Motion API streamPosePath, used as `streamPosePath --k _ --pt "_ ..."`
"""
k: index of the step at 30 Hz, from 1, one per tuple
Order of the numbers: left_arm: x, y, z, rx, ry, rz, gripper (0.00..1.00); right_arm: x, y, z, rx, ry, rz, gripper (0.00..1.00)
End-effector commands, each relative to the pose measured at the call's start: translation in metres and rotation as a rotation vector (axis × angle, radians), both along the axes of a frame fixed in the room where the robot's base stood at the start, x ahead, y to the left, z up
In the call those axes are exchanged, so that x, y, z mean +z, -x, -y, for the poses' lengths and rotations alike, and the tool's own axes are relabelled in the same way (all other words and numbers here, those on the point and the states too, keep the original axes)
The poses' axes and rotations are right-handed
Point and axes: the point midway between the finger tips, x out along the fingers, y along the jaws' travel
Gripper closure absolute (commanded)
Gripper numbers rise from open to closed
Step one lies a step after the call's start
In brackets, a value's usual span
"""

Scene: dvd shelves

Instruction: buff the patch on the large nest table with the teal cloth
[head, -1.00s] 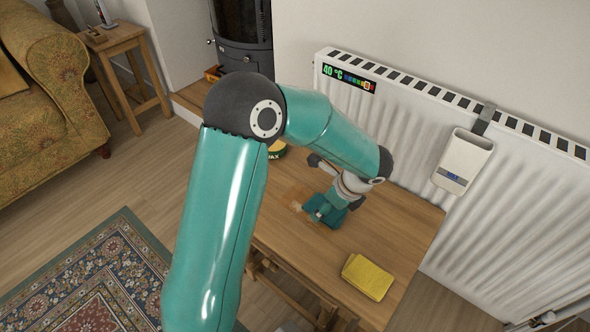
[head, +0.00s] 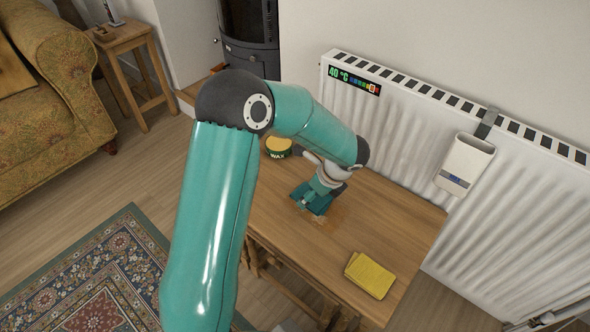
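The large nest table (head: 375,225) is a wooden table in front of the radiator. The teal cloth (head: 319,207) lies on its top, towards the back left. My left gripper (head: 308,199) points down onto the cloth and appears shut on it; its fingertips are small and partly hidden. A dull brownish patch (head: 320,221) shows on the wood beside the cloth's front right edge. The cloth and gripper hide the rest of that area. My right gripper is not in view.
A round wax tin (head: 278,148) stands at the table's back left. Folded yellow cloths (head: 369,275) lie near the front right. A white radiator (head: 400,130) with a hanging white holder (head: 465,165) runs behind the table.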

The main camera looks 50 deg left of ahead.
Motion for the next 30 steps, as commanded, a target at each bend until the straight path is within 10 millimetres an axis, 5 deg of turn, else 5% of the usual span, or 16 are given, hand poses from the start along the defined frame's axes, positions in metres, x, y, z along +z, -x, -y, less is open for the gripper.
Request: streamPosePath --k 10,30 --pt "0.0 -0.004 -0.026 -0.014 -0.001 -0.001 0.61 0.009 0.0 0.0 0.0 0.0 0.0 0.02" --pt "0.07 -0.007 -0.024 -0.021 0.001 0.001 0.61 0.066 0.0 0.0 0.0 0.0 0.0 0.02"
